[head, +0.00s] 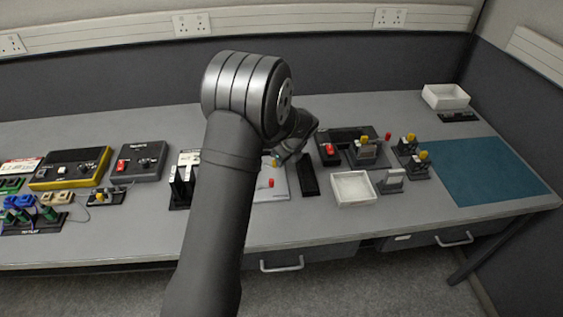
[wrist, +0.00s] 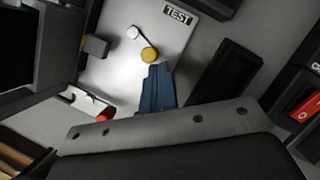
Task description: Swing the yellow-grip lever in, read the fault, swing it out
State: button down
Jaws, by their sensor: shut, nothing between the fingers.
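The yellow-grip lever (wrist: 149,54) is a short white arm on a pale plate (wrist: 172,42) marked TEST. Its pivot is up and left of the grip, and the arm slants down to the right. In the head view its yellow grip (head: 275,162) shows just beside my wrist. My gripper (wrist: 156,70) is shut and empty, its blue fingertips right at the lower edge of the yellow grip; I cannot tell whether they touch. A red-grip lever (wrist: 104,112) is on the same plate, partly hidden by my gripper's body. No fault reading is legible.
A black block (wrist: 224,72) lies right of the plate. Black upright holders (head: 181,187) stand to its left. A white tray (head: 352,188), a red-switch box (head: 328,150) and other levers (head: 365,150) are to the right. The teal mat (head: 480,170) is clear.

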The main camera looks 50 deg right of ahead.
jog(key=shift+w+d+n, duration=0.1)
jog(key=shift+d+n, duration=0.1)
jog(key=shift+n, duration=0.2)
dwell(0.8)
jog(key=shift+a, duration=0.15)
dwell(0.5)
jog(key=shift+w+a, duration=0.3)
jog(key=shift+a, duration=0.45)
jog(key=s, duration=0.1)
jog(key=s+a, duration=0.1)
jog(key=s, duration=0.1)
jog(key=s+a+r, duration=0.1)
jog(key=shift+s, duration=0.25)
jog(key=a+v, duration=0.1)
jog(key=v, duration=0.7)
jog(key=shift+a+r, duration=0.25)
jog(key=shift+r, duration=0.2)
